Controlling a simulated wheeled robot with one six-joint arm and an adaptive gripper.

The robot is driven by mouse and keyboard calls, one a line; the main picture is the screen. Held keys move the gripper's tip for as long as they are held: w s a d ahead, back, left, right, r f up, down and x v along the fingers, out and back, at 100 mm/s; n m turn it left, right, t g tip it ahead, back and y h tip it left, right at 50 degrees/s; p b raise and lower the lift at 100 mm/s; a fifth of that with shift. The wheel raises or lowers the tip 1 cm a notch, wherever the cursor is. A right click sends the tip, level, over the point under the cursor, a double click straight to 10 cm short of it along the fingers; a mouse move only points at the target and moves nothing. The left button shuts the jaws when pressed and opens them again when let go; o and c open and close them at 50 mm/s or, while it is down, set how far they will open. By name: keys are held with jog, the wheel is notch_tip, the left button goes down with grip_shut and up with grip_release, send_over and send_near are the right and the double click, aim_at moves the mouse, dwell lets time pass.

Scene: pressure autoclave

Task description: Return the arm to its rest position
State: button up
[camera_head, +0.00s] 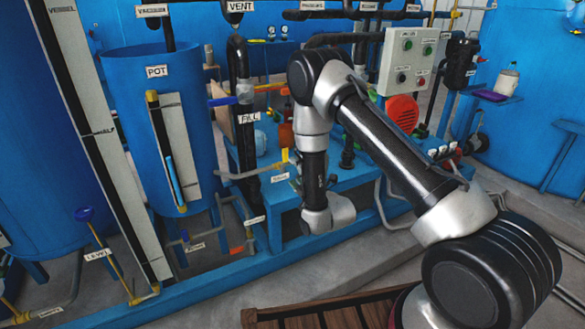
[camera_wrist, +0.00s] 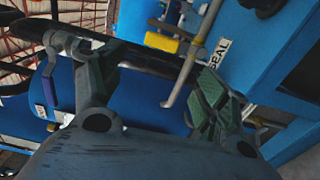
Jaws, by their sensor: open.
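My arm reaches from the lower right of the head view up to an elbow, then hangs down in front of the blue bench (camera_head: 345,178). The gripper's fingers cannot be made out in the head view. In the wrist view my gripper (camera_wrist: 150,85) is open, its two fingers wide apart with nothing between them. Behind the fingers is blue equipment. A label reading SEAL (camera_wrist: 217,53) and a yellow-handled pipe fitting (camera_wrist: 162,41) show beyond the fingertips, near the right finger.
A blue tank labelled POT (camera_head: 150,110) stands left of the arm. A FILL pipe (camera_head: 246,150) rises close by the arm's left side. A grey control box (camera_head: 408,62) and a red motor (camera_head: 402,112) are behind the arm. A wooden slatted platform (camera_head: 330,312) lies in front.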

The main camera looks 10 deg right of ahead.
jog(key=shift+s, duration=0.1)
jog(key=s+d+f+m+g+h, duration=0.1)
jog(key=s+f+m+g, duration=0.25)
jog(key=f, duration=0.35)
jog(key=s+d+f+m+g+h, duration=0.1)
jog(key=s+f+m+g, duration=0.2)
jog(key=f, duration=0.4)
jog(key=s+d+m+g+h, duration=0.2)
jog(key=s+d+m+g, duration=0.1)
jog(key=s+g, duration=0.2)
jog(key=s+d+r+m, duration=0.4)
jog(key=s+r, duration=0.5)
jog(key=r, duration=0.5)
jog(key=s+d+r+m+g+h, duration=0.1)
jog(key=s+d+r+m, duration=0.3)
jog(key=s+r, duration=0.5)
jog(key=s+d+r+m, duration=0.4)
jog(key=s+d+r, duration=0.3)
jog(key=r, duration=1.3)
jog(key=s, duration=0.3)
jog(key=shift+d+r+h, duration=0.2)
jog(key=shift+r+h, duration=0.1)
jog(key=shift+r, duration=0.05)
